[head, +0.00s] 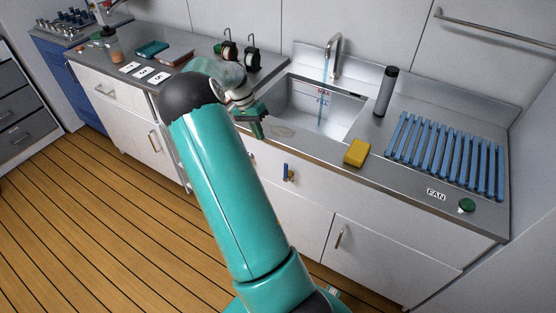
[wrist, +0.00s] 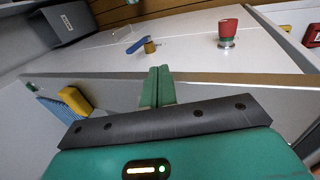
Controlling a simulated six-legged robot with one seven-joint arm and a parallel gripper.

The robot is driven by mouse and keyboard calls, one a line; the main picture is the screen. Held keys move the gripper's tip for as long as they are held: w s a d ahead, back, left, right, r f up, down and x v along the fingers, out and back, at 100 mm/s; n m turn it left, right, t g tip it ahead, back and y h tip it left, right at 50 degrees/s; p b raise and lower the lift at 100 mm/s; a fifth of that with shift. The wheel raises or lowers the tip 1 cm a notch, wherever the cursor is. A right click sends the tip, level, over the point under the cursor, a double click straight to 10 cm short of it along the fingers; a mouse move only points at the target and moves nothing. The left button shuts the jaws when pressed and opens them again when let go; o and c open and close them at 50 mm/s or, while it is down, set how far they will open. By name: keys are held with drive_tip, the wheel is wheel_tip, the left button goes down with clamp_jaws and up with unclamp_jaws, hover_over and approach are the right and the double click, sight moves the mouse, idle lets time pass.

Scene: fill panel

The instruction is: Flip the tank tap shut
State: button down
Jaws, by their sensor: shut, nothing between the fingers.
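The tap with a blue lever (head: 286,172) and a brass body is on the white cabinet front below the sink. In the wrist view the blue lever (wrist: 137,46) shows beyond my fingers, toward the upper left, with its brass body (wrist: 150,47) beside it. My gripper (head: 257,128) is over the counter's front edge, left of the sink basin and higher than the tap. In the wrist view its green fingers (wrist: 159,70) are together, empty and apart from the lever.
A yellow sponge (head: 356,152), a dark bottle (head: 386,91), a blue rack (head: 445,155) and a green FAN knob (head: 466,205) are on the right counter. A red cup-shaped part (wrist: 228,28) stands on the cabinet front, right of the tap in the wrist view.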

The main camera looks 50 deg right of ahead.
approach(286, 172)
wheel_tip(286, 172, down, 5)
drive_tip(key=shift+s+d+f, duration=0.1)
drive_tip(key=shift+d+f, duration=0.1)
drive_tip(key=shift+d, duration=0.05)
idle(0.5)
